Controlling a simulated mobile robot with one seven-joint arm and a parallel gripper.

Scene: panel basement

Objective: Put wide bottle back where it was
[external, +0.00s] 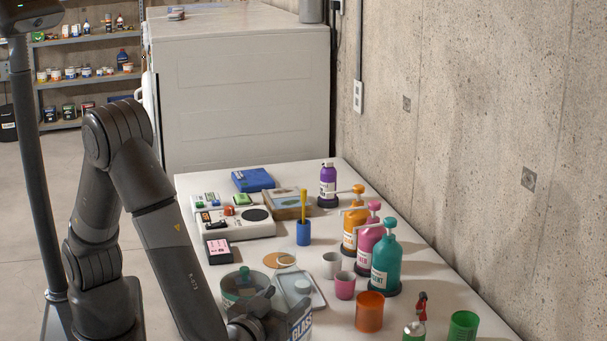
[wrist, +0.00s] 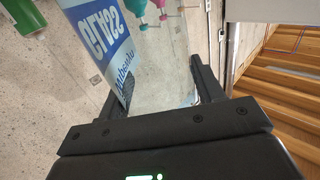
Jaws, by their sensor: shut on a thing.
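The wide bottle (wrist: 105,42) looks clear, with a blue and white label reading GLASS. It fills the upper middle of the wrist view, and its label (external: 300,325) also shows at the bottom edge of the external view. My gripper (wrist: 160,85) is shut on it, with one dark finger on each side. In the external view my gripper (external: 262,312) is low at the near side of the table, and most of the bottle is cut off by the frame's edge. I cannot tell whether the bottle touches the table.
Purple (external: 328,183), orange (external: 352,222), pink (external: 368,248) and teal (external: 386,262) bottles line the wall side of the table. Several cups, including an orange cup (external: 369,312), stand nearby.

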